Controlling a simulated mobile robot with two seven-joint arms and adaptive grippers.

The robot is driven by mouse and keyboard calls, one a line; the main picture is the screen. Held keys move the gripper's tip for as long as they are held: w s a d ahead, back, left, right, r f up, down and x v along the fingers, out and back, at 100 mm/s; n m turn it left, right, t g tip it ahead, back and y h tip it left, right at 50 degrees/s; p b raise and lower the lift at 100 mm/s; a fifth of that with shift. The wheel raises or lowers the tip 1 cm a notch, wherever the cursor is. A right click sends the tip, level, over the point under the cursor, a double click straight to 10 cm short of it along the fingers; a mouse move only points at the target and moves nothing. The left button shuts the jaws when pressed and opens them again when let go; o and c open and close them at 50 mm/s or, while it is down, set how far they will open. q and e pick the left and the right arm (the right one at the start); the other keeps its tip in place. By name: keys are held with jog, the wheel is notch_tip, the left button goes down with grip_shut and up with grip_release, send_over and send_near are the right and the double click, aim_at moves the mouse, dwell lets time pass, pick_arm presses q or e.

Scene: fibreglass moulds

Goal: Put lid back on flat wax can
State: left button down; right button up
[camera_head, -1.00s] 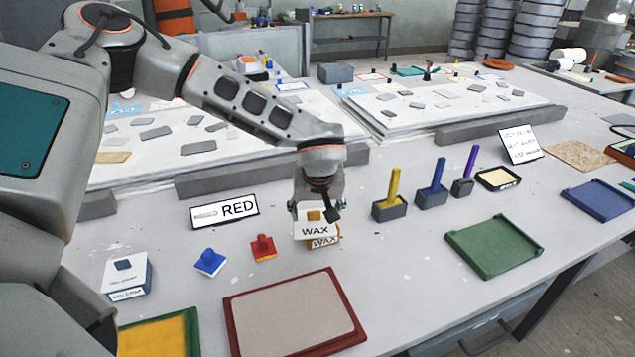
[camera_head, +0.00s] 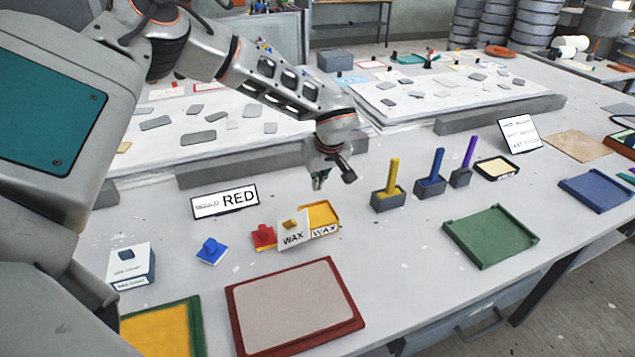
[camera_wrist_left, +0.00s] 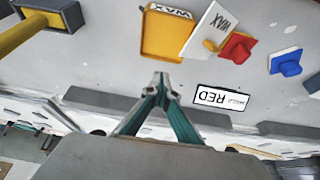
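The flat wax can (camera_head: 325,233) stands open on the table, its orange-yellow inside facing up; it also shows in the left wrist view (camera_wrist_left: 165,37). Its white lid (camera_head: 292,232), marked WAX and with an orange knob, is off the can. My left gripper (camera_head: 319,183) is above the table behind the can, apart from can and lid. In the wrist view its fingertips (camera_wrist_left: 162,80) come together with nothing between them. My right gripper is out of view.
A red tray (camera_head: 293,310) lies in front. Brushes in grey holders, the nearest yellow (camera_head: 393,185), stand at the right.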

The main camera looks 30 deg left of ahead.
pick_arm(q)
notch_tip(320, 180, down, 3)
jog(key=b, duration=0.2)
jog(key=shift+b, duration=0.35)
jog(key=shift+f+b, duration=0.7)
jog(key=shift+f, duration=0.85)
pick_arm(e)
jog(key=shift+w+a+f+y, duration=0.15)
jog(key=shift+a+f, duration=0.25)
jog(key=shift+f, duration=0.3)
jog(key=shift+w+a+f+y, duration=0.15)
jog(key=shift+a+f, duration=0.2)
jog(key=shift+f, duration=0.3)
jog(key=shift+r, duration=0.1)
